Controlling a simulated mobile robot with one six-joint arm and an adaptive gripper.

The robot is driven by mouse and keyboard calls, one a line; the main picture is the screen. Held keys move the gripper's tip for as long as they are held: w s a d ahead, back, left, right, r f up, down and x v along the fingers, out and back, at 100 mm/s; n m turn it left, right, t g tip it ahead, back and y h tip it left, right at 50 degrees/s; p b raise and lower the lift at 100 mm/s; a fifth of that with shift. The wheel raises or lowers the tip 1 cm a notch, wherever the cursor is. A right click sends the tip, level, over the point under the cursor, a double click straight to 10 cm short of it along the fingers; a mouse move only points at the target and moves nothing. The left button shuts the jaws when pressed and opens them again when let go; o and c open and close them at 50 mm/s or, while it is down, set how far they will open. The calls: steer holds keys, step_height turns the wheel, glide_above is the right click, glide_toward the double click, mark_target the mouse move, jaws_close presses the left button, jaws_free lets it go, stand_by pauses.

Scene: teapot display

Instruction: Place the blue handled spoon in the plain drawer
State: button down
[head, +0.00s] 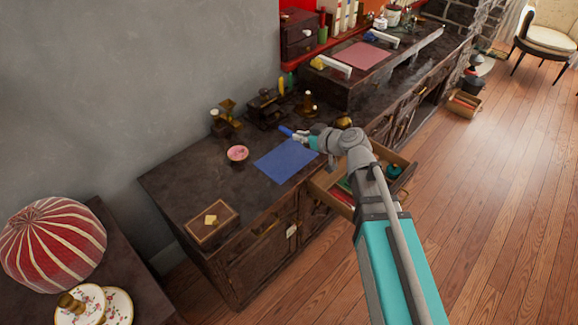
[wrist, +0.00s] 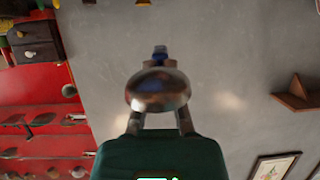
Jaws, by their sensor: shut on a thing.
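My gripper (head: 301,138) is shut on the blue handled spoon (head: 286,131) and holds it above the dark cabinet top, near the blue mat (head: 287,161). In the wrist view my gripper (wrist: 159,112) has the spoon's shiny metal bowl (wrist: 158,88) between its fingers, with the blue handle pointing away. An open wooden drawer (head: 404,183) sticks out from the cabinet front, to the right of and below my gripper. It has red, green and teal items in it, and my arm hides part of it. I cannot tell whether it is the plain drawer.
A pink bowl (head: 237,153), a small wooden box (head: 212,224) and brass and dark grinders (head: 265,108) stand on the cabinet. A raised dark unit with a red mat (head: 363,55) is behind. A striped red lamp (head: 53,244) is at left. The wooden floor at right is mostly clear.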

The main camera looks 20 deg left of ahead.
step_height(320, 180, down, 11)
steer(key=b, duration=1)
steer(key=w+a+f+b, duration=0.2)
steer(key=w+f+b, duration=0.1)
steer(key=w+a+f+b, duration=0.3)
steer(key=w, duration=0.1)
steer(key=w+a+f+b, duration=0.2)
steer(key=w+f+b, duration=0.1)
steer(key=w, duration=0.1)
steer(key=shift+a, duration=0.3)
steer(key=shift+s, duration=0.1)
steer(key=shift+f, duration=0.15)
steer(key=shift+w+a+f+b, duration=0.25)
steer(key=shift+w+f+b, duration=0.2)
steer(key=shift+b, duration=0.2)
steer(key=shift+s+f+b, duration=0.1)
steer(key=shift+f+b, duration=1.1)
steer(key=shift+f, duration=0.1)
steer(key=shift+f, duration=0.15)
